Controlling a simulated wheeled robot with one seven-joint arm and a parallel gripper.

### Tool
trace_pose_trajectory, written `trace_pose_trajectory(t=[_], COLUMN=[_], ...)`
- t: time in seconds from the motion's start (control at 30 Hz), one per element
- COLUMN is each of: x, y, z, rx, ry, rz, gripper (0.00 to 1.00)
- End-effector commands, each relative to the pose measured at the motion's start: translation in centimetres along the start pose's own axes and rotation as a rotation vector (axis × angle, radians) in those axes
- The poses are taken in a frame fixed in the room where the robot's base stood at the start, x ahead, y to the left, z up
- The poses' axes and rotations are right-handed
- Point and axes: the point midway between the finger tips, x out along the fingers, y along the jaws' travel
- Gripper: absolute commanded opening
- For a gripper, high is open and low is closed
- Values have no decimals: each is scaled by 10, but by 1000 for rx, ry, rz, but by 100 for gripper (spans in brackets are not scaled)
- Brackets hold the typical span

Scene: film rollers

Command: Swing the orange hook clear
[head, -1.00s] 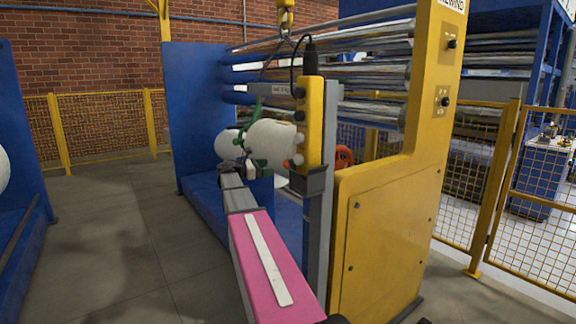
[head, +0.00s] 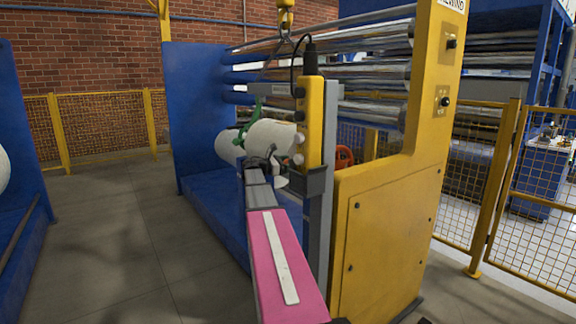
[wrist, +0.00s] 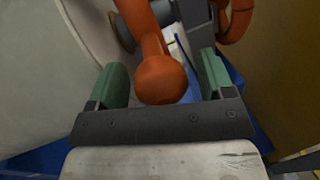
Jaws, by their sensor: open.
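The orange hook (wrist: 150,35) shows in the wrist view as a thick bar with a round knob at its near end. The knob lies between the two green fingers of my gripper (wrist: 163,78). The fingers are apart, with visible space on both sides of the knob. A second orange curved part (wrist: 238,18) is at the upper right; whether it belongs to the same hook I cannot tell. In the head view my gripper (head: 268,155) is small beside the white roll, its fingers hard to make out. An orange piece (head: 344,157) shows behind the grey post.
A yellow pendant box (head: 313,110) and grey post (head: 328,225) stand close on the right. The yellow machine cabinet (head: 385,240) is beyond. Open floor lies left.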

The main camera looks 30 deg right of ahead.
Motion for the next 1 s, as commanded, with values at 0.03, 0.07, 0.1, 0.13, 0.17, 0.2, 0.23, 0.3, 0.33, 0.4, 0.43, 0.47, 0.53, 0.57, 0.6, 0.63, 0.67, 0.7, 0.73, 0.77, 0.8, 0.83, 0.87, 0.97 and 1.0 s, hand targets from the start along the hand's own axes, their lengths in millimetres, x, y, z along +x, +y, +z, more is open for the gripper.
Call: trace_pose_trajectory(t=[0.03, 0.07, 0.1, 0.13, 0.17, 0.2, 0.23, 0.3, 0.33, 0.4, 0.43, 0.47, 0.53, 0.57, 0.6, 0.63, 0.67, 0.7, 0.73, 0.77, 0.8, 0.83, 0.87, 0.97, 1.0], x=[0, 0, 0, 0, 0, 0, 0, 0, 0, 0, 0, -1, -3, -4, -6, -8, -10, -14, -17, -21, -26, -30, -33, -46, -51], y=[0, 0, 0, 0, 0, 0, 0, 0, 0, 0, 0, 0, 0, 0, 0, -1, -1, -1, -1, -1, -1, -1, -1, -1, -1], z=[0, 0, 0, 0, 0, 0, 0, 0, 0, 0, 0, 1, 2, 3, 5, 7, 9, 12, 14, 18, 22, 26, 29, 43, 49], rx=[0, 0, 0, 0, 0, 0, 0, 0, 0, 0, 0, 0, 0, -1, -2, -4, -6, -8, -11, -13, -16, -20, -23, -35, -39], ry=[0, 0, 0, 0, 0, 0, 0, 0, 0, 0, 1, 2, 9, 14, 22, 29, 39, 53, 65, 79, 99, 114, 132, 191, 215], rz=[0, 0, 0, 0, 0, 0, 0, 0, 0, 0, 0, -1, -2, -2, -4, -5, -7, -9, -12, -14, -18, -20, -23, -35, -40], gripper=[75, 75, 75, 75, 68, 55, 45, 23, 13, 8, 8, 8, 8, 8, 8, 8, 8, 8, 8, 8, 8, 8, 8, 8, 8])
